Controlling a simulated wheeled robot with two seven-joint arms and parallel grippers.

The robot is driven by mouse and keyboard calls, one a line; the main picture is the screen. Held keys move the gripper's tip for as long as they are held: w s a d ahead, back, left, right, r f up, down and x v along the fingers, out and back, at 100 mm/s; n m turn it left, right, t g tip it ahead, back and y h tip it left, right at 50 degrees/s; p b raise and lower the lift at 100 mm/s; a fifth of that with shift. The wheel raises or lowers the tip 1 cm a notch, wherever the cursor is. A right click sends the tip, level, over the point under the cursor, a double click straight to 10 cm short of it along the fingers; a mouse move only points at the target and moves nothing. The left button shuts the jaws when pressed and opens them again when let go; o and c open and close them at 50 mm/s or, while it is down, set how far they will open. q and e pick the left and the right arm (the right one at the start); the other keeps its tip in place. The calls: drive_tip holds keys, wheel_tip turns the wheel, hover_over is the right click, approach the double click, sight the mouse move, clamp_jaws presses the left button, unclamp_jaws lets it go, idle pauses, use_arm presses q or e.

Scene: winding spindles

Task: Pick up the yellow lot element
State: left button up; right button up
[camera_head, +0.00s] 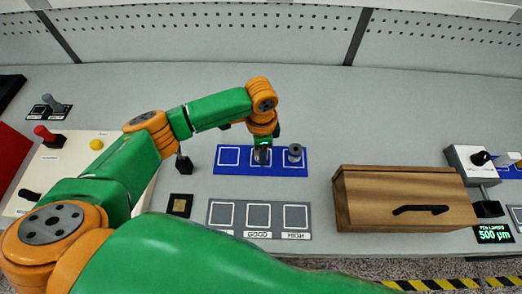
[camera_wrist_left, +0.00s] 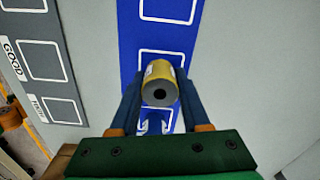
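The yellow lot element (camera_wrist_left: 160,72) is a short cylinder with a grey end face and a dark centre hole. In the left wrist view it is between the two fingers of my left gripper (camera_wrist_left: 160,88), over the blue mat (camera_wrist_left: 128,45). No clear gap shows beside it, but I cannot tell whether the fingers press on it. In the head view my left gripper (camera_head: 262,155) points down at the middle square of the blue mat (camera_head: 220,169), largely hiding what is there. My right gripper is not in view.
A grey cylinder (camera_head: 295,153) stands on the mat's right square; the left square is empty. A grey mat (camera_head: 256,237) with empty labelled squares lies nearer. A wooden box (camera_head: 365,213) with a dark handle stands to the right. A control panel (camera_head: 75,160) is at left.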

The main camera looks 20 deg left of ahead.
use_arm(q)
drive_tip(key=shift+s, duration=0.1)
clamp_jaws()
